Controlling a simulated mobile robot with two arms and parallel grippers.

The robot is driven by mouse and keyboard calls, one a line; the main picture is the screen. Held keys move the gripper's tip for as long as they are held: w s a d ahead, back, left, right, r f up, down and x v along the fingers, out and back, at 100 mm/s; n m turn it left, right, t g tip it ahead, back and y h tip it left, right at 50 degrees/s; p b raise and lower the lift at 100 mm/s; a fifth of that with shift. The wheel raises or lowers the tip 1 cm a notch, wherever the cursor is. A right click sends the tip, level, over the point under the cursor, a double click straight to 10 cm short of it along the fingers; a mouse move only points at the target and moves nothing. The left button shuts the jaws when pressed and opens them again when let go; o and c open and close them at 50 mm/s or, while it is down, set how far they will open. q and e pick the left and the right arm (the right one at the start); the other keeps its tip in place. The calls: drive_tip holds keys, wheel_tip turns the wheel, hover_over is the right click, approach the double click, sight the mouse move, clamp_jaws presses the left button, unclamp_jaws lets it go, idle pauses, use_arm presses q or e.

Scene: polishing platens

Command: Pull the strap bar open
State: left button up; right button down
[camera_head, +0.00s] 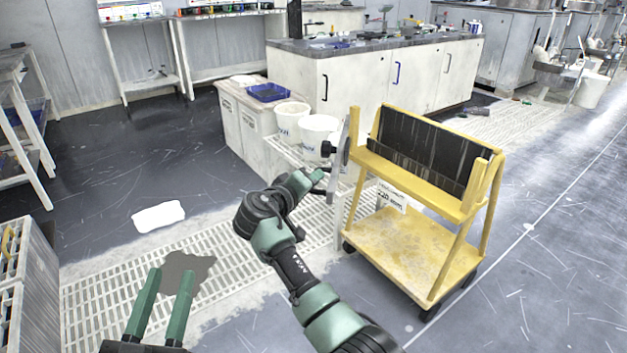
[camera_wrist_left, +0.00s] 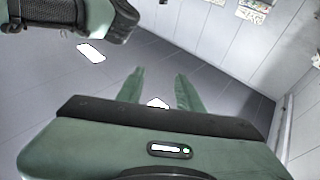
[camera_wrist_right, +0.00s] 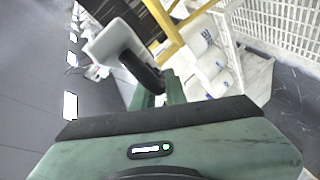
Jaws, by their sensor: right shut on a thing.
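A yellow cart (camera_head: 400,243) holds a row of dark platens (camera_head: 425,150) in its upper rack. The grey strap bar (camera_head: 339,165) stands steeply at the cart's left end, with a black part near its top. In the right wrist view the pale bar (camera_wrist_right: 113,42) and a black curved handle (camera_wrist_right: 142,72) are right at my fingers. My right gripper (camera_head: 320,178) is shut on the strap bar's handle; the exact contact is partly hidden. My left gripper (camera_head: 171,271) is open and empty over the floor grating, away from the cart.
White tubs (camera_head: 318,132) stand on a low rack behind my right gripper, close to the bar. A white cabinet bench (camera_head: 365,80) is behind the cart. Floor to the cart's right is clear. A white patch (camera_head: 158,216) lies on the floor at left.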

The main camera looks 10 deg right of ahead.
drive_tip(key=c, duration=1.5)
unclamp_jaws()
drive_tip(key=shift+f, duration=0.1)
drive_tip(key=shift+o, duration=0.2)
